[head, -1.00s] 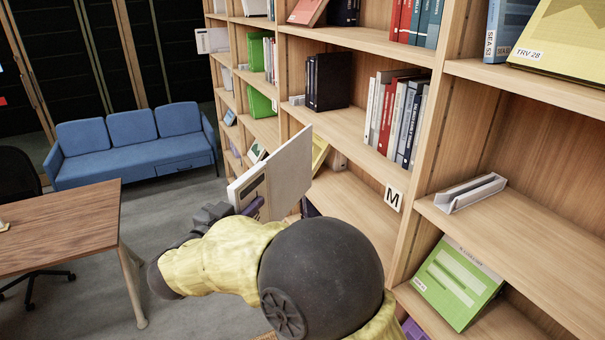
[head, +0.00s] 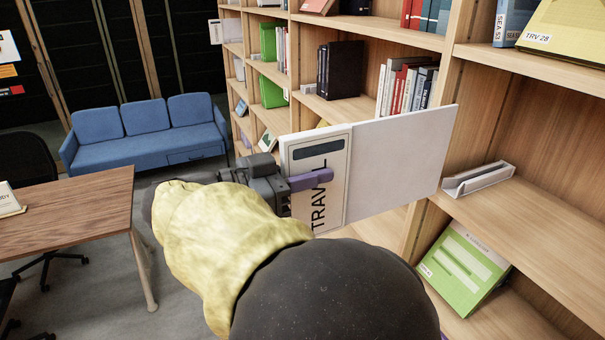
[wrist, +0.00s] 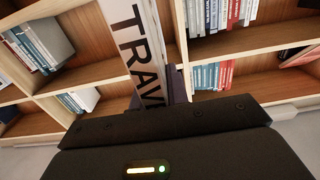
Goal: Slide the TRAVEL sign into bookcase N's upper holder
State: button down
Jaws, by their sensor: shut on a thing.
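The TRAVEL sign (head: 400,165) is a large white panel with a cream lettered strip at its left end. My gripper (head: 312,180), with purple fingers, is shut on that strip, and the panel sticks out to the right, held in the air before the shelves. The wrist view shows the lettering of the sign (wrist: 140,50) running up from the jaws. A white channel-shaped holder (head: 480,180) lies empty on a shelf in the right-hand bookcase (head: 540,130), just right of the panel's far end in the picture. I see no letter N. Whether panel and holder touch is unclear, but they look apart.
A green book (head: 465,265) leans on the shelf below the holder. A yellow book labelled TRV 28 (head: 570,30) stands above. A wooden desk (head: 80,205) and a blue sofa (head: 150,140) are at left, with open floor between desk and bookcases.

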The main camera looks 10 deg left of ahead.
aim_at(370, 161)
jog(key=shift+b+x, duration=1.95)
jog(key=shift+x, duration=3.5)
jog(key=shift+f+p+x, duration=0.15)
jog(key=shift+p+x, duration=0.2)
jog(key=shift+x, duration=3.4)
jog(key=shift+f+p+x, duration=0.2)
jog(key=shift+p+x, duration=0.1)
jog(key=shift+x, duration=3.45)
jog(key=shift+a, duration=0.1)
jog(key=c, duration=1.3)
grip_release()
jog(key=shift+o, duration=0.5)
jog(key=o, duration=0.6)
jog(key=shift+w, duration=0.1)
